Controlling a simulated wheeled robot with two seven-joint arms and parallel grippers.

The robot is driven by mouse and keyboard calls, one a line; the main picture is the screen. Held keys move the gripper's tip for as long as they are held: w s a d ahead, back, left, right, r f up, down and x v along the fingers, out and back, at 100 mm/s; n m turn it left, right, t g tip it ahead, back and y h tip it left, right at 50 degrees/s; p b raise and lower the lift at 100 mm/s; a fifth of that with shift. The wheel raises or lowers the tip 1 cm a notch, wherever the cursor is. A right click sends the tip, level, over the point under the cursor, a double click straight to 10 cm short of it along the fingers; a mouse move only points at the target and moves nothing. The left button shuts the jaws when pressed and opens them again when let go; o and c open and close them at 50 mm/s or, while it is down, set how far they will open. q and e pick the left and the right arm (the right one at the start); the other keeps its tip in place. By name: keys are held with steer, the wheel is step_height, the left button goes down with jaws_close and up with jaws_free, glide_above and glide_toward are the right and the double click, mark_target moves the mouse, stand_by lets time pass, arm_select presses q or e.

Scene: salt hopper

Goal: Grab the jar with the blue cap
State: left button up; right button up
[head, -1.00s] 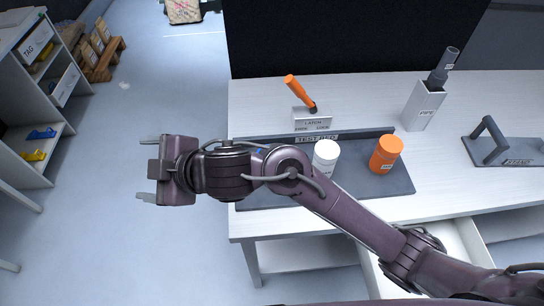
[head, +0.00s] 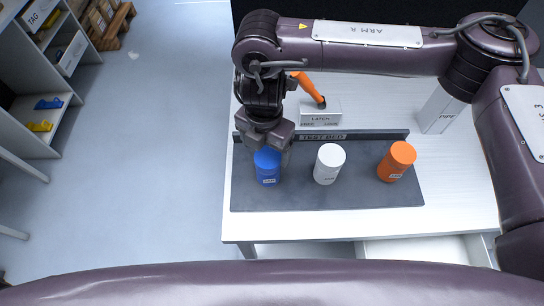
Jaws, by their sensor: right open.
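The jar with the blue cap (head: 267,167) stands upright at the left end of the dark test bed tray (head: 340,199) on the white table. My right gripper (head: 266,146) points down right above and behind the blue cap, and part of the cap is hidden by it. The gripper is open; I cannot tell whether its fingers are around the jar. A white jar (head: 328,164) and a jar with an orange cap (head: 396,162) stand to the right on the same tray. My left gripper is not in view.
Behind the tray is a latch block (head: 320,113) with an orange lever, partly hidden by my right arm. A pipe holder (head: 438,113) stands at the back right. A shelf unit (head: 42,110) is at the far left, with clear floor between.

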mark_target(266, 159)
steer(key=shift+s+f, duration=0.15)
steer(key=shift+f, duration=0.7)
steer(key=shift+s+f+p, duration=0.3)
steer(key=shift+s+d+f+p, duration=0.1)
steer(key=shift+s+f+p, duration=0.05)
steer(key=shift+f+p, duration=0.35)
steer(key=shift+s+f+p, duration=0.15)
steer(key=shift+f+p, duration=0.25)
steer(key=shift+f, duration=0.05)
step_height(266, 159, down, 2)
steer(key=shift+w+d+f, duration=0.1)
steer(key=shift+w+f, duration=0.05)
steer(key=shift+f, duration=0.4)
steer(key=c, duration=1.1)
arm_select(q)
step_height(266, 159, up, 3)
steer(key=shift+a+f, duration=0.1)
arm_select(e)
steer(key=shift+c, duration=0.4)
steer(key=shift+r, duration=0.15)
